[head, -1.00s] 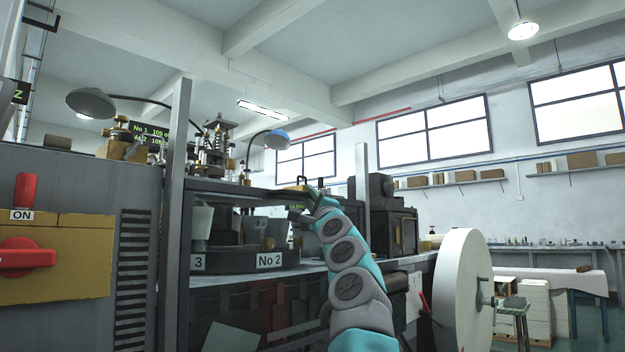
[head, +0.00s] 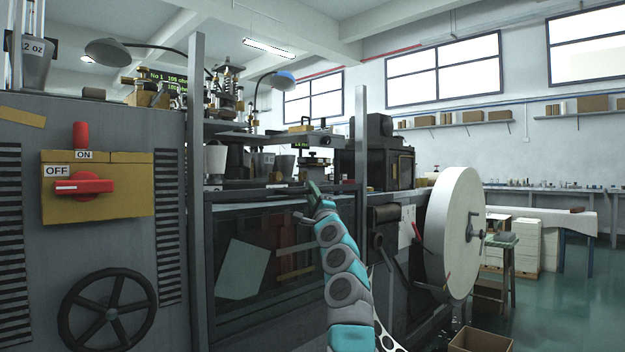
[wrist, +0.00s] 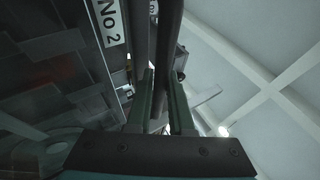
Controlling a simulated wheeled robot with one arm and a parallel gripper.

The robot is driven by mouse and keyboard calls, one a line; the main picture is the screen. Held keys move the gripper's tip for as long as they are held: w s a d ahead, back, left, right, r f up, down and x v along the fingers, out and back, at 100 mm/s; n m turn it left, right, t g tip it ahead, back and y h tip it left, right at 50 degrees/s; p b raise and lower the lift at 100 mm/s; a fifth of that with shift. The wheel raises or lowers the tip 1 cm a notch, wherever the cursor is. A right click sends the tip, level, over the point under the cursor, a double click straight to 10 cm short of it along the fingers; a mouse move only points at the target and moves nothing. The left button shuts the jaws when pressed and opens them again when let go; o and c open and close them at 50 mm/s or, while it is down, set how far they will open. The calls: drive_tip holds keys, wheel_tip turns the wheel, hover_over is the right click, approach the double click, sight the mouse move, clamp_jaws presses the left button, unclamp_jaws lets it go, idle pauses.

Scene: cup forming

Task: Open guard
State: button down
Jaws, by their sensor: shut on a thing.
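The guard (head: 235,222) is a dark, see-through panel between two grey upright posts on the front of the machine. Its dark top rail (head: 255,189) lies across at the level of the turret's lower part, and the cups stand in view above it. My gripper (head: 311,191) is at the right part of this rail. In the wrist view my gripper (wrist: 160,100) has its two fingers on either side of a dark bar (wrist: 166,50) and is shut on it. The exact contact is small in the head view.
The left post (head: 195,120) and right post (head: 361,140) flank the guard. A red switch (head: 85,186) and handwheel (head: 108,310) are on the left cabinet. A large white roll (head: 452,235) stands right of my arm. An open carton (head: 480,340) lies on the floor.

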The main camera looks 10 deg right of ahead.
drive_tip(key=shift+f+b, duration=0.4)
drive_tip(key=shift+f, duration=1.1)
drive_tip(key=c, duration=1.1)
unclamp_jaws()
drive_tip(key=b+v, duration=0.3)
drive_tip(key=v, duration=0.4)
drive_tip(key=shift+s+f+b, duration=0.2)
drive_tip(key=shift+s+b, duration=0.05)
drive_tip(key=shift+b, duration=0.05)
